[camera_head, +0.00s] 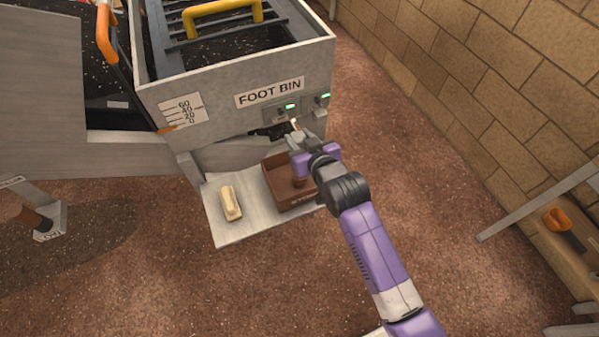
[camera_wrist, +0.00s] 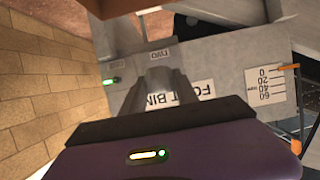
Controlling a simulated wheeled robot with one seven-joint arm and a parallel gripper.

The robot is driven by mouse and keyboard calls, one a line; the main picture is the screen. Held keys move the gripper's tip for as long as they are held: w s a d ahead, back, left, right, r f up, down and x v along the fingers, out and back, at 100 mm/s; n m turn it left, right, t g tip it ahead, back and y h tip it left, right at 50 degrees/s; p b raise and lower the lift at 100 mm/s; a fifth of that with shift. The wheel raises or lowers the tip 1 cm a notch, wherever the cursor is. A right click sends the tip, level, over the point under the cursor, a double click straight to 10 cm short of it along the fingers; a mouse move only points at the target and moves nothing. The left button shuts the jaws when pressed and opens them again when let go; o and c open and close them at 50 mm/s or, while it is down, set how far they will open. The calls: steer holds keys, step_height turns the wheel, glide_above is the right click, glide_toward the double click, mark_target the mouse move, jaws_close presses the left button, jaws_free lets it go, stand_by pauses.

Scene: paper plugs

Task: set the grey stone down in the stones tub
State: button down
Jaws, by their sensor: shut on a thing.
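My gripper (camera_head: 299,134) is shut at the front of the foot bin, above the back right part of the brown tub (camera_head: 279,172). In the wrist view, the grey fingers (camera_wrist: 161,82) point at the bin's face and lie close together. The tub stands on the pale shelf under the bin. Its front lettering is too small to read, and my gripper and wrist hide its right side and part of its inside.
A cream block (camera_head: 231,203) lies on the shelf (camera_head: 247,228) left of the tub. The foot bin (camera_head: 235,85) rises behind, with a dark opening (camera_head: 268,131) near my gripper. A brick wall (camera_head: 500,85) stands at right. The floor in front is clear.

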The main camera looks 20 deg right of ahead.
step_height(320, 180, down, 11)
steer(key=shift+f, duration=0.15)
steer(key=shift+f+b, duration=0.35)
steer(key=shift+f, duration=1.6)
steer(key=shift+f+b, duration=0.3)
steer(key=shift+f, duration=0.05)
steer(key=c, duration=0.9)
jaws_free()
steer(key=shift+r+p, duration=0.5)
steer(key=shift+r, duration=0.05)
steer(key=v, duration=1.2)
steer(key=shift+f, duration=0.25)
steer(key=shift+s, duration=0.1)
